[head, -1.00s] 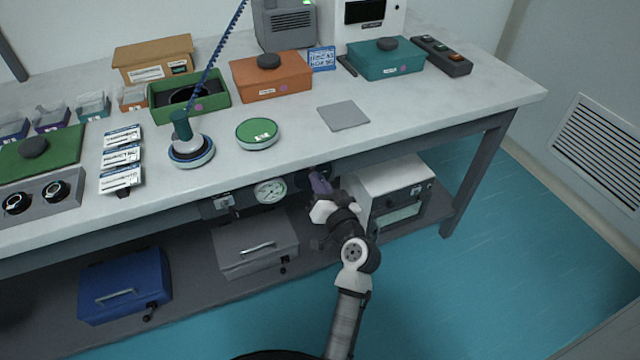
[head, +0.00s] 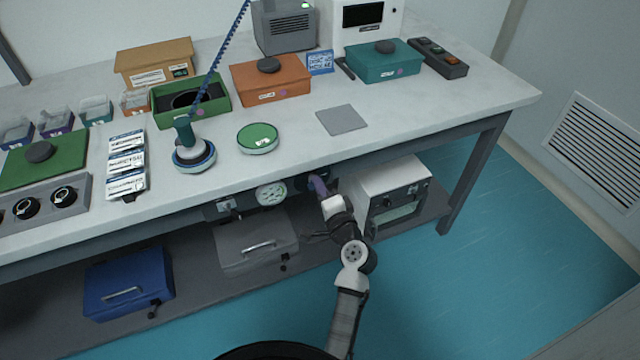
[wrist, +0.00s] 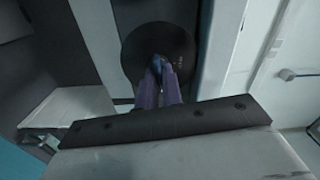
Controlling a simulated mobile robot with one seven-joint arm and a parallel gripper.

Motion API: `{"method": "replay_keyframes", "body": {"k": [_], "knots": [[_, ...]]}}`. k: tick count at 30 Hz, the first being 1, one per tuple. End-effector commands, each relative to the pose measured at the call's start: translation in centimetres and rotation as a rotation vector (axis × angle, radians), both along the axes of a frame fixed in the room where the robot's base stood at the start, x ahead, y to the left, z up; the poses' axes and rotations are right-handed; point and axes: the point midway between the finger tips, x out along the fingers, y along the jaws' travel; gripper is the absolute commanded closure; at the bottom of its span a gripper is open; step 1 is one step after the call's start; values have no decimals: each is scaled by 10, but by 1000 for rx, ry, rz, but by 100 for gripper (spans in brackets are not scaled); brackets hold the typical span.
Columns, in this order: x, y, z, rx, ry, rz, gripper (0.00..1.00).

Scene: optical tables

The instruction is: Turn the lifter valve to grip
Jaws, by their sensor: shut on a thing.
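The lifter valve shows in the wrist view as a dark round disc (wrist: 143,42) with a small blue handle (wrist: 157,64) at its middle. The purple fingers of my gripper (wrist: 160,76) are shut on this handle and hide part of it. In the head view my gripper (head: 317,183) reaches under the front edge of the table, beside the round pressure gauge (head: 271,194). The valve is mostly hidden there by my gripper and the table edge. The lifter (head: 193,152), with a green handle and a blue coiled hose, stands on the tabletop. The valve's markings are too dark to read.
The table (head: 420,108) overhangs my gripper. A white instrument box (head: 365,188) stands close on the right on the lower shelf. A grey case (head: 250,262) and a blue case (head: 128,283) lie to the left. The blue floor at the right is clear.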

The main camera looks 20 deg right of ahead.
Motion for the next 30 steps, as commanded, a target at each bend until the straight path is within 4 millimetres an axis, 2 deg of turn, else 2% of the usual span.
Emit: {"method": "replay_keyframes", "body": {"k": [10, 27, 28, 30], "knots": [[-1, 0, -1, 148, 7, 0, 100], [-1, 0, -2, 178, 9, 0, 100], [-1, 0, -2, 178, 9, 0, 90], [-1, 0, -2, 177, 8, 0, 80]]}}
